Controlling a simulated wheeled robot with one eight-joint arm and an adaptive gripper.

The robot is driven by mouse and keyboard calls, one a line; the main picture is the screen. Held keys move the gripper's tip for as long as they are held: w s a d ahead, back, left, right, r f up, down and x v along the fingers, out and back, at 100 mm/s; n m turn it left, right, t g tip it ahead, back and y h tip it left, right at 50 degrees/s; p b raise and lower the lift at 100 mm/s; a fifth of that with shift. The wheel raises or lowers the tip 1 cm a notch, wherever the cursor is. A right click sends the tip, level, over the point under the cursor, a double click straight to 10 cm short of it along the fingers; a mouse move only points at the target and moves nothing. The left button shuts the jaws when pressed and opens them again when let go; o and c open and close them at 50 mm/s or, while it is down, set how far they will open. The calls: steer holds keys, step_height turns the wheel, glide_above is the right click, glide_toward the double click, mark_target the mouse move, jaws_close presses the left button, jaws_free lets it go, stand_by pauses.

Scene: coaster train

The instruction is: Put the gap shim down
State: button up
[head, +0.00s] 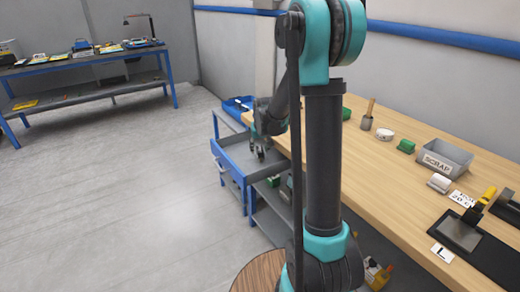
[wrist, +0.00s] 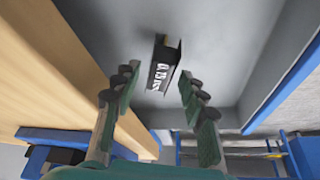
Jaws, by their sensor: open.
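The gap shim (wrist: 163,66), a small dark piece with white lettering, lies on the grey floor of the blue-edged drawer (wrist: 225,50) in the wrist view. My gripper (wrist: 157,84) is open, its green fingers apart on either side of the near end of the shim. I see no finger closed on it; whether a fingertip touches it I cannot tell. In the head view my gripper (head: 259,152) reaches down over the drawer (head: 222,155) of the blue cart, beside the bench. The shim cannot be made out there.
The wooden bench (head: 390,190) borders the drawer closely and carries a grey SCRAP bin (head: 445,158), green blocks and a black mat. A blue bin (head: 236,104) sits on the cart behind my gripper. Open floor lies to the left.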

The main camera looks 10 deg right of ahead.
steer(key=v, duration=1.2)
steer(key=s+d+f, duration=0.1)
steer(key=s+f, duration=0.3)
steer(key=s, duration=0.5)
steer(key=s+f, duration=0.4)
steer(key=s, duration=0.5)
steer(key=s+d+f, duration=0.1)
steer(key=s+f, duration=0.3)
steer(key=s, duration=0.5)
steer(key=shift+s+d+f, duration=0.2)
steer(key=shift+d+f, duration=0.05)
steer(key=shift+d, duration=0.1)
